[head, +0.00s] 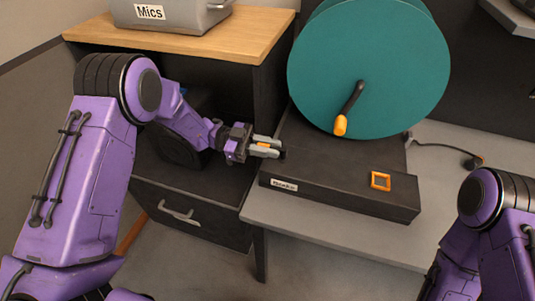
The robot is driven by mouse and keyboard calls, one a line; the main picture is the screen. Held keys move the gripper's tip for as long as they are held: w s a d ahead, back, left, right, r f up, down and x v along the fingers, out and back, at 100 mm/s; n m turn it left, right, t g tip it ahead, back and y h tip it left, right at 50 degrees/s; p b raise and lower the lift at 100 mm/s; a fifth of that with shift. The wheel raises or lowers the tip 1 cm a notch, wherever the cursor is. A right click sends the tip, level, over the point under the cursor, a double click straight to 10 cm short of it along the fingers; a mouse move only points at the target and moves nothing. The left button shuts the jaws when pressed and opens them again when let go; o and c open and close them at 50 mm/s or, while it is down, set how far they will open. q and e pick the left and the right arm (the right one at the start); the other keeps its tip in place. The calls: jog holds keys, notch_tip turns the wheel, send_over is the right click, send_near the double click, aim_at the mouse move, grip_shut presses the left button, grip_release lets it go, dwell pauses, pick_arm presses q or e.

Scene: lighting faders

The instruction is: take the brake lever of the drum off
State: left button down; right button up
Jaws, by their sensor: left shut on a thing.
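The drum (370,60) is a large teal disc standing on a dark base (340,190). A black crank with an orange grip (341,125) is on its face. A label (284,185) that seems to read "Brake" is on the base's front left. My left gripper (268,148) is at the base's left end, shut on a small dark part, which I take to be the brake lever (283,154). The fingers hide most of it, so its angle cannot be told. My right arm is at the lower right, with its gripper out of view.
An orange-framed square (381,181) is on the base's right part. A cable (445,147) runs behind it on the grey table (320,227). A wooden-topped cabinet (185,40) with a drawer and a grey "Mics" case (175,14) stands at left, close to my left arm.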

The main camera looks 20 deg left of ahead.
aim_at(259, 144)
pick_arm(q)
jog(key=shift+w+f+m+g, duration=0.15)
jog(key=shift+m+g, duration=0.15)
jog(key=shift+g, duration=0.2)
jog(key=shift+r, duration=0.2)
pick_arm(e)
jog(key=shift+f, duration=0.5)
pick_arm(q)
jog(key=c, duration=1.1)
grip_release()
jog(key=shift+o, duration=0.2)
jog(key=a+b, duration=0.1)
jog(key=a, duration=0.3)
jog(key=a+b, duration=0.1)
jog(key=a, duration=0.2)
jog(key=shift+w+a, duration=0.2)
jog(key=shift+a, duration=0.15)
pick_arm(e)
notch_tip(259, 144, down, 2)
